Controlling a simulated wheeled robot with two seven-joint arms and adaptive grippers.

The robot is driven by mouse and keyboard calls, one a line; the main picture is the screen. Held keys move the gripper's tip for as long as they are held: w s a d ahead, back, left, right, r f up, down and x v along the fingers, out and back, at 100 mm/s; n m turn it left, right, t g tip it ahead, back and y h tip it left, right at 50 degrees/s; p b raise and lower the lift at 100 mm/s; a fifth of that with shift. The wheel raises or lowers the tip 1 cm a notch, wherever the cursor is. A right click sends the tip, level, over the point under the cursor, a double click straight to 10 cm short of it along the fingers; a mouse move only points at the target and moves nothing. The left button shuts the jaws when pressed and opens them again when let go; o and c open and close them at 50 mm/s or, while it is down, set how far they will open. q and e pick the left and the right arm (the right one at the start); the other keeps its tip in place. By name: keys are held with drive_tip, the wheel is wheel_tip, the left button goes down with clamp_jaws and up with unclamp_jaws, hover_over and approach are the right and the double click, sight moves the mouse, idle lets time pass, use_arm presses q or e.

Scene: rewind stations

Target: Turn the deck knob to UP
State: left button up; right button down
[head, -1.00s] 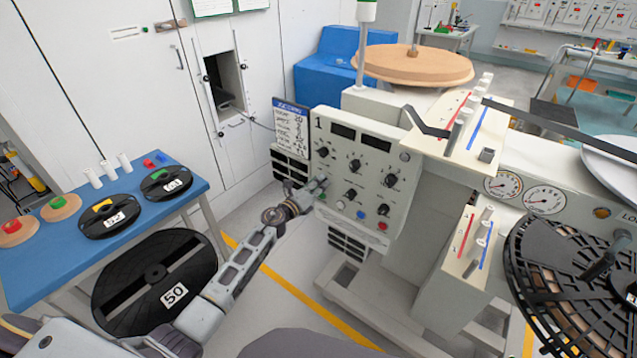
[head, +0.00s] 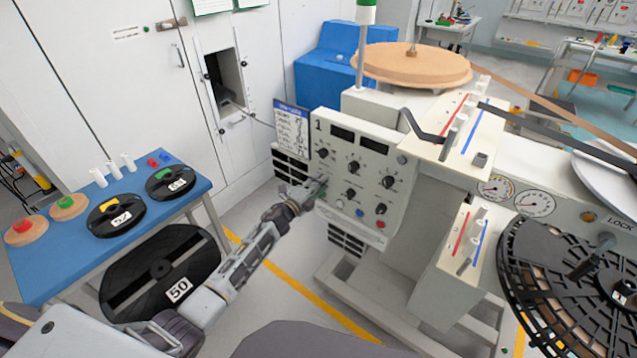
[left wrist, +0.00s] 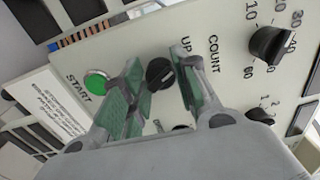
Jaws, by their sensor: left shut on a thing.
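The control panel (head: 358,180) of station 1 faces me, with several black knobs and a few coloured buttons. My left gripper (head: 316,190) is at its lower left and covers the knob there in the head view. In the left wrist view, a black knob (left wrist: 160,73) sits between the two green-padded fingers of my left gripper (left wrist: 160,90), which is shut on it. The word UP is printed just above it, beside COUNT. A pale mark shows on the knob, but its exact pointing is hard to tell. My right gripper is out of view.
A green START button (left wrist: 96,82) lies close to the left finger; other knobs (left wrist: 270,43) are to the right. A blue table (head: 60,250) with reels stands left. A large black reel (head: 160,272) leans below it. A black slotted reel (head: 580,275) is at right.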

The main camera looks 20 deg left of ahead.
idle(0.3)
use_arm(q)
drive_tip(key=o, duration=1)
drive_tip(key=v, duration=1.2)
idle(0.3)
drive_tip(key=shift+n, duration=0.4)
idle(0.3)
